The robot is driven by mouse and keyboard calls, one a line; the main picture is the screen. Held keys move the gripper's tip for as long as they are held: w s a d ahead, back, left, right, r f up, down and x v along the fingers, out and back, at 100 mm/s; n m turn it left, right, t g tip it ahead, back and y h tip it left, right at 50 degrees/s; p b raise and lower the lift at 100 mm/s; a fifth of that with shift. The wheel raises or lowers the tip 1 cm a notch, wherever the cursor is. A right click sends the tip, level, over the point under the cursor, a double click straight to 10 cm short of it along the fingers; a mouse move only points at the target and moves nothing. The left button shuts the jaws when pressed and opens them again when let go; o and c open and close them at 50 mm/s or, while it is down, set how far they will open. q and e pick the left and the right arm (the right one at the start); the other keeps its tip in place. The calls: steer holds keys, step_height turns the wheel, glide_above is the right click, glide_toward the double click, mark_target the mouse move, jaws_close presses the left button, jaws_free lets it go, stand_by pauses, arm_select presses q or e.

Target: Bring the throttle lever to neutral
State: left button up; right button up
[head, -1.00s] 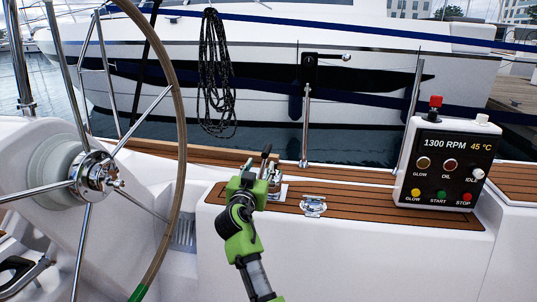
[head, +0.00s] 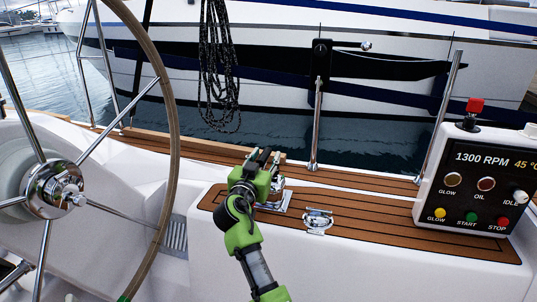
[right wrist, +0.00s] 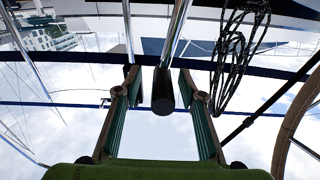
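The throttle lever appears to be the upright lever with a black grip (head: 265,156) above a chrome base (head: 275,190) on the teak-topped seat. In the right wrist view its dark end (right wrist: 163,92) on a chrome shaft shows between the fingers. My right gripper (head: 264,158) is at the lever, with one finger on each side. The right wrist view shows the fingers (right wrist: 162,98) apart, with a visible gap between each finger and the dark end. Most of the lever's lower shaft is hidden behind the gripper in the head view. My left gripper is not in view.
The steering wheel (head: 168,110) stands left of my right arm. The engine panel (head: 474,185), reading 1300 RPM, stands at the right. A chrome deck fitting (head: 318,221) lies right of the gripper. A metal post (head: 317,125) rises behind; teak (head: 410,235) is clear before the panel.

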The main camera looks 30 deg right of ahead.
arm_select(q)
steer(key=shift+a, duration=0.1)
arm_select(e)
jaws_close()
steer(key=shift+w+a+r, duration=0.1)
steer(key=shift+w+a, duration=0.1)
steer(key=shift+a, duration=0.05)
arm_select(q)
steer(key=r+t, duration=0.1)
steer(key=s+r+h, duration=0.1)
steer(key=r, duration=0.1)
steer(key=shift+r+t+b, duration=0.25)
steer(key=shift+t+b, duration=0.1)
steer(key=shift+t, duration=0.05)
arm_select(e)
steer(key=w+n, duration=0.1)
steer(key=w+a+n, duration=0.1)
steer(key=a+n, duration=0.1)
steer(key=shift+w+a+r, duration=0.2)
steer(key=shift+w+r, duration=0.05)
steer(key=shift+w, duration=0.15)
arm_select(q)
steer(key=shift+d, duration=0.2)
arm_select(e)
jaws_free()
